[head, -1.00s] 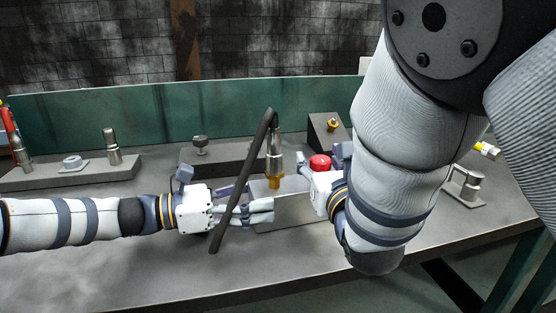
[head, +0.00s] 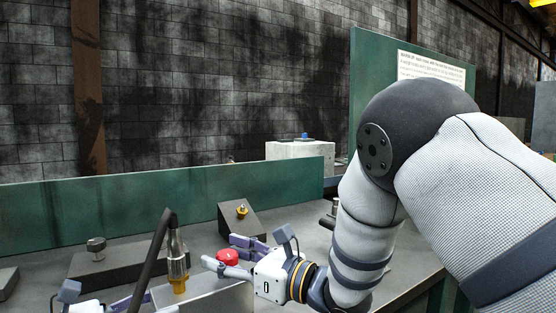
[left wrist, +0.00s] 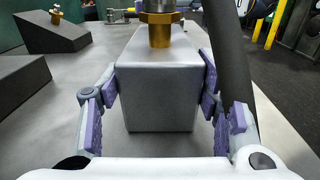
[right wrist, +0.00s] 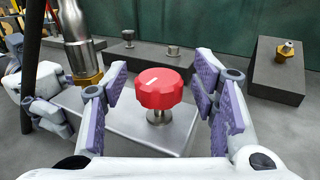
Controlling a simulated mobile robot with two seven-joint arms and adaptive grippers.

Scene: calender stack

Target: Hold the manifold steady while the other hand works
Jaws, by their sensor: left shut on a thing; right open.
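The manifold is a grey metal block (head: 215,300) with a brass fitting (head: 178,272) and a red knob (head: 228,257) on top. The black hose (head: 155,255) stands beside the fitting in the head view. In the left wrist view my left gripper (left wrist: 160,80) is shut on the block (left wrist: 160,105), pads against both sides. The head view cuts off most of this gripper. My right gripper (head: 221,251) is open at the knob, coming from the right. In the right wrist view the knob (right wrist: 160,88) shows between the spread fingers, with gaps on both sides.
A dark wedge block (head: 242,218) with a small brass fitting stands behind the knob. A dark bar (head: 110,262) with a small post lies at the back left. A green panel (head: 150,207) edges the bench at the back.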

